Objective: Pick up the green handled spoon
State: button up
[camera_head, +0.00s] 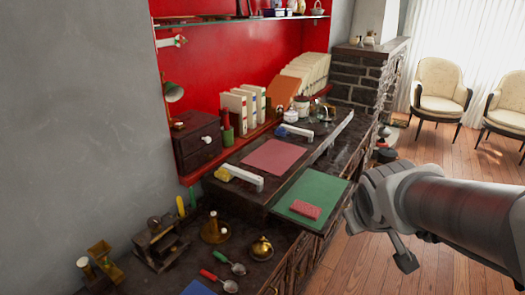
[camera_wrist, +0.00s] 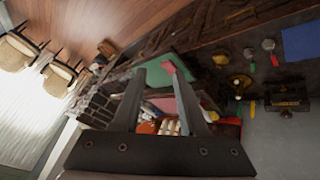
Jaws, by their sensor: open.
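The green handled spoon (camera_head: 230,263) lies on the dark counter at the lower middle of the head view, its metal bowl to the right of its green handle. In the wrist view it appears as a small metal bowl with a green handle (camera_wrist: 252,67) at upper right. A red handled spoon (camera_head: 217,281) lies just in front of it. My gripper (camera_wrist: 160,75) is open and empty in the wrist view, with its fingers apart. In the head view my arm reaches in from the right, well away from the spoon; the fingers are hard to make out there.
A brass bell (camera_head: 261,249) stands close behind the spoon, with a brass candle holder (camera_head: 214,229) farther back. A blue mat (camera_head: 198,288) lies in front. A raised shelf carries a green mat (camera_head: 312,197) and a red block (camera_head: 305,210). Open floor (camera_head: 440,160) lies to the right.

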jog(key=w+f+n+y+b, duration=0.1)
jog(key=w+f+n+b, duration=0.2)
jog(key=w+f, duration=0.5)
jog(key=n+y+b, duration=0.5)
jog(key=y+b, duration=0.3)
jog(key=y, duration=0.4)
send_near(229, 262)
jog(key=b, duration=0.2)
jog(key=a+f+b, duration=0.1)
jog(key=b, duration=0.1)
jog(key=shift+w+a+f, duration=0.1)
jog(key=shift+w+f, duration=0.1)
jog(key=shift+f, duration=0.1)
jog(key=shift+w+r+b+x, duration=0.15)
jog(key=shift+b+x, duration=0.3)
jog(key=shift+x, duration=0.6)
jog(key=shift+r+b+x, duration=0.1)
jog(key=shift+b+x, duration=0.4)
jog(key=shift+x, duration=0.55)
jog(key=shift+w+r+b+x, duration=0.15)
jog(key=shift+b+x, duration=0.3)
jog(key=shift+x, duration=0.6)
jog(key=shift+s, duration=0.1)
grip_shut()
